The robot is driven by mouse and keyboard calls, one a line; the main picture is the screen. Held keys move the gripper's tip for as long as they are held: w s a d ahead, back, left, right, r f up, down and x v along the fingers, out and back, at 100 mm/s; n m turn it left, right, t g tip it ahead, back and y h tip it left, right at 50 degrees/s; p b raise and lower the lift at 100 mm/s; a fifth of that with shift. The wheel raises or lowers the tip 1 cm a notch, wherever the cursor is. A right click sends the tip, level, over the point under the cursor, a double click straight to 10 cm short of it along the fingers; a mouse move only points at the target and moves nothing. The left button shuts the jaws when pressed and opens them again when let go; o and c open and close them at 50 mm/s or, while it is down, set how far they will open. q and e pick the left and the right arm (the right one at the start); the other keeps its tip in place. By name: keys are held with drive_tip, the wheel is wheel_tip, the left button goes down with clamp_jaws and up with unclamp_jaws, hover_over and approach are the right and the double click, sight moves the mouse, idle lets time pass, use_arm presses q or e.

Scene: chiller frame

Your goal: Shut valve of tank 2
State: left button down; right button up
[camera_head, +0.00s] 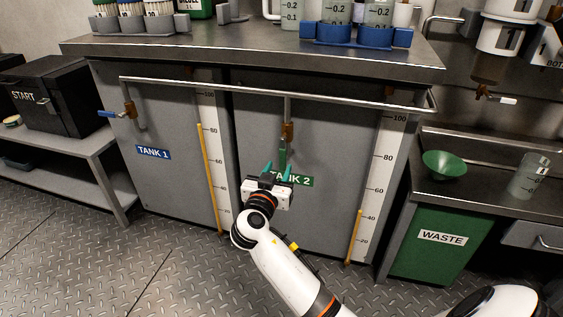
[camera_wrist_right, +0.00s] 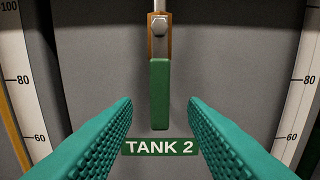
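The tank 2 valve has a brass body (camera_head: 288,131) on the pipe above the green TANK 2 label (camera_head: 299,181). Its green handle (camera_wrist_right: 160,94) hangs straight down, in line with the pipe, in the right wrist view. My right gripper (camera_head: 279,170) is open in front of the tank, with its green fingers pointing at the valve. In the wrist view the fingers stand on both sides of the handle's lower end, apart from it. The handle is partly hidden by the gripper in the head view. My left gripper does not show.
Tank 1's valve with a blue handle (camera_head: 108,114) is at the left, its handle sideways. A horizontal pipe (camera_head: 220,86) runs below the counter edge (camera_head: 250,59). A green WASTE bin (camera_head: 440,255) stands at the right. The floor before the tanks is clear.

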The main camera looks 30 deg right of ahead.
sight(282, 162)
drive_tip(key=b+x, duration=0.1)
drive_tip(key=x, duration=0.5)
drive_tip(key=shift+w+d+b, duration=0.25)
drive_tip(key=shift+b, duration=0.05)
clamp_jaws()
